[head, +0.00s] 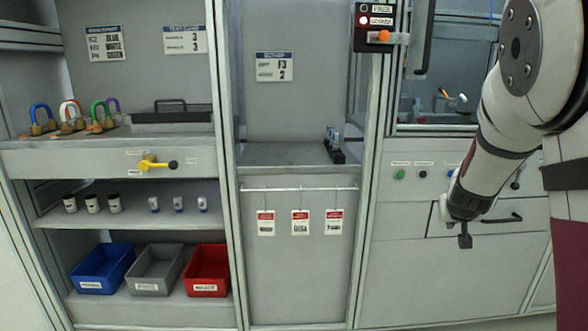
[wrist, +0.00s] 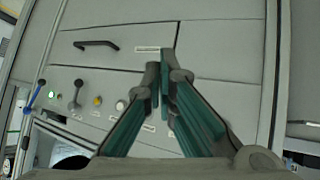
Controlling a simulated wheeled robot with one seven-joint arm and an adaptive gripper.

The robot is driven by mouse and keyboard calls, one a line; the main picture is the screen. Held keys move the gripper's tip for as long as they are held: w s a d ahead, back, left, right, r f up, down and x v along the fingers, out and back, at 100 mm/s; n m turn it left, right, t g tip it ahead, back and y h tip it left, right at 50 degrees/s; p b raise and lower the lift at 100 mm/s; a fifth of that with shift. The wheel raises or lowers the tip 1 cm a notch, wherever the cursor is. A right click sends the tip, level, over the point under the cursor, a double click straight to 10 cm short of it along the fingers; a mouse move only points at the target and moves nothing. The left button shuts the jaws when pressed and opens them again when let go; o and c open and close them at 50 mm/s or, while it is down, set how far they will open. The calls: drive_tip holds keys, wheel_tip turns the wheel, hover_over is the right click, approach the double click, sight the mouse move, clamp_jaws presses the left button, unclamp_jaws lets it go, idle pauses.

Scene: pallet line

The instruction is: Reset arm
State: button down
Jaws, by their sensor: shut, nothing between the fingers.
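My arm comes in from the upper right of the head view, and my gripper (head: 465,241) hangs pointing down in front of the grey drawer panels at the right. In the wrist view my gripper (wrist: 162,75) has its two green-lined fingers drawn together at the tips. Nothing shows between them. A grey panel with drawers (wrist: 215,50) lies beyond the fingertips. I cannot tell the exact gap to it.
Left shelves hold several coloured padlocks (head: 72,115), a yellow handle (head: 155,163) and blue (head: 103,268), grey (head: 154,270) and red (head: 207,270) bins. Three tags (head: 300,222) hang in the middle. Black drawer handles (head: 502,219) stick out near my gripper.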

drive_tip(key=s+a+r+n+g+y, duration=0.1)
drive_tip(key=s+a+r+g+y, duration=0.15)
drive_tip(key=s+a, duration=0.75)
drive_tip(key=s+a+r+n+g+y, duration=0.1)
drive_tip(key=s+a+r+g+y, duration=0.2)
drive_tip(key=s+a, duration=0.65)
drive_tip(key=s+f+g, duration=0.1)
drive_tip(key=s+g, duration=0.2)
drive_tip(key=s, duration=2.5)
wheel_tip(320, 180, up, 36)
drive_tip(key=n+t+p, duration=0.1)
drive_tip(key=t+p, duration=0.3)
drive_tip(key=p, duration=3)
drive_tip(key=shift+w+a+h, duration=0.15)
drive_tip(key=shift+w+h, duration=0.05)
drive_tip(key=shift+h, duration=0.15)
